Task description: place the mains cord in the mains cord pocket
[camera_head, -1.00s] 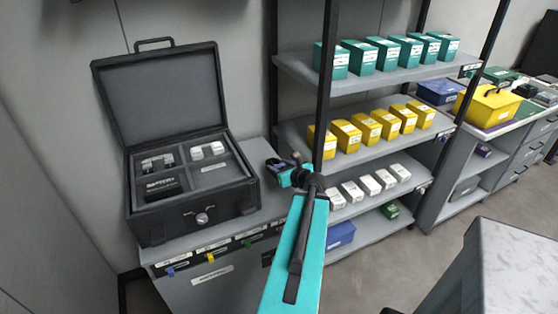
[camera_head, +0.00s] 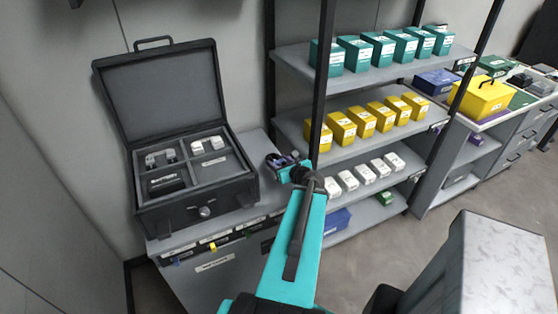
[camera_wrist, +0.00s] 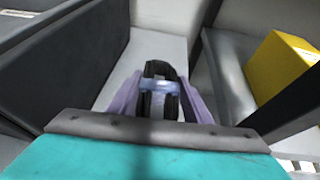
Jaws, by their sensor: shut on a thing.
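My gripper (camera_head: 280,161) is to the right of the open black case, over the grey cabinet top. In the wrist view its purple fingers (camera_wrist: 159,100) are shut on a black looped cord with a pale band, the mains cord (camera_wrist: 171,72). The cord is too small to make out clearly in the head view. The open case (camera_head: 205,212) has several compartments. The front right compartment (camera_head: 222,172) looks empty and a pale label lies at its back. I cannot read which pocket is for the mains cord.
The case's other compartments hold a black battery block (camera_head: 166,184), dark metal parts (camera_head: 160,158) and a white item (camera_head: 206,143). Its lid (camera_head: 165,92) stands open at the back. A shelf rack with teal, yellow and white boxes (camera_head: 342,126) stands close to the right of my arm.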

